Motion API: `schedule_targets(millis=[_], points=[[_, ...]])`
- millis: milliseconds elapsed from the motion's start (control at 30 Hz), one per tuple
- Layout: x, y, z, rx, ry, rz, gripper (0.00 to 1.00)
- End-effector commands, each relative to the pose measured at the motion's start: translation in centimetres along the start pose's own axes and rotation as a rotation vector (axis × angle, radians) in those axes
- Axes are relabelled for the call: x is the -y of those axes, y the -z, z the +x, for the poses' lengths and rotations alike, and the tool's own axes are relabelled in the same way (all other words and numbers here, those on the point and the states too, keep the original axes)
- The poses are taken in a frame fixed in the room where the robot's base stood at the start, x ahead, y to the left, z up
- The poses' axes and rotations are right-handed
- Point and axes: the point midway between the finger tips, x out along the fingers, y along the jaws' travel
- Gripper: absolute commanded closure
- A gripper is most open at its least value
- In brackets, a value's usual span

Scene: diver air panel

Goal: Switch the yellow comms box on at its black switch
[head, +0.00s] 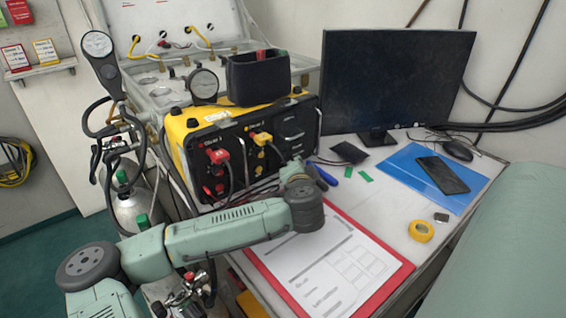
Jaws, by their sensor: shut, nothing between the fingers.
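The yellow comms box (176,128) stands at the back left of the desk, its black front panel facing right and toward me. A red plug (218,156) and a yellow plug (262,139) with dark cables sit in the panel. Dark fittings show at the panel's right side, but I cannot tell which is the black switch or how it is set. My forearm crosses in front of the box, and my wrist (296,172) is close to its lower right front. My gripper cannot be made out beyond the wrist.
A black open bin (258,77) stands on the box. A monitor (396,78) is to its right. A red clipboard (397,277) lies under my forearm. A blue folder (468,189) with a phone (442,175) and a yellow tape roll (421,231) lie at right.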

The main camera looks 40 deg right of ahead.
Motion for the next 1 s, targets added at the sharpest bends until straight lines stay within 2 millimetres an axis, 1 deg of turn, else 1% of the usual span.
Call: schedule_targets(millis=[533,800,1000], points=[[0.00,-0.02,0.02,0.000,0.000,0.000,1.00],[0.22,-0.43,0.66,0.001,0.000,-0.002,1.00],[0.39,-0.38,0.69,0.000,0.000,0.000,1.00]])
